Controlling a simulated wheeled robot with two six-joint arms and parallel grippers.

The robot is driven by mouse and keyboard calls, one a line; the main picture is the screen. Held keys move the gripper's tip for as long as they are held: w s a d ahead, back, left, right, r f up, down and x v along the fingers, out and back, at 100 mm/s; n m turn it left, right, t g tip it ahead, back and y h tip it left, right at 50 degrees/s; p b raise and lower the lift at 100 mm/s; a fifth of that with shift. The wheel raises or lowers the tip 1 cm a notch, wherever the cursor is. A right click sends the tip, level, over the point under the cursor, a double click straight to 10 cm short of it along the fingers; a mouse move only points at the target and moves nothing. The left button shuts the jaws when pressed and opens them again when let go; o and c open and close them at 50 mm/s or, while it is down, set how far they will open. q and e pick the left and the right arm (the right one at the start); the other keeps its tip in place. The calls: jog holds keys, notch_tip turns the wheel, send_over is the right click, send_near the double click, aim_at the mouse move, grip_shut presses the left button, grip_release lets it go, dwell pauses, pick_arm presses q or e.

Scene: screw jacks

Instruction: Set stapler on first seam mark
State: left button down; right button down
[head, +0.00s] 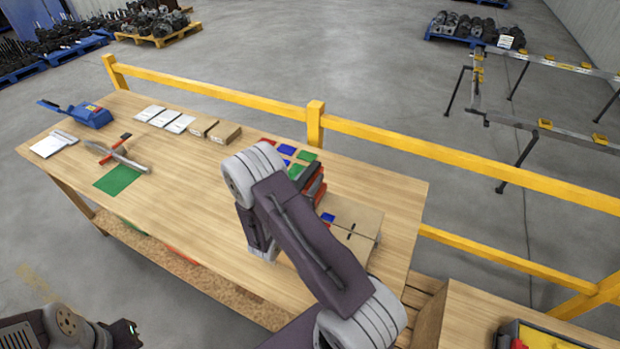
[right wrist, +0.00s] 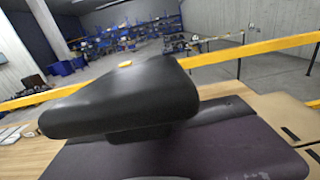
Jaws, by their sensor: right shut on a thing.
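My right gripper (head: 262,245) is over the right half of the wooden table, mostly hidden behind my own arm. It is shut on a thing. In the right wrist view a large dark grey, wedge-shaped body (right wrist: 120,105) fills the middle. It looks like the stapler, but its front and underside are hidden. A tan carton (head: 362,222) lies on the table to the right of the gripper, with short dark marks (head: 347,228) on top. The carton also shows at the right edge of the right wrist view (right wrist: 280,110), apart from the dark body.
Red bins (head: 314,184) and blue and green pieces (head: 305,156) stand behind the arm. A yellow rail (head: 400,148) runs behind the table.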

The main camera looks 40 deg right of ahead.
jog(key=c, duration=0.9)
grip_release()
jog(key=shift+f, duration=0.1)
jog(key=shift+r+p, duration=0.3)
jog(key=b+v, duration=0.1)
jog(key=v, duration=0.4)
jog(key=b+v, duration=0.2)
jog(key=v, duration=0.4)
jog(key=shift+a+f, duration=0.15)
jog(key=shift+f, duration=0.05)
jog(key=shift+s+a, duration=0.3)
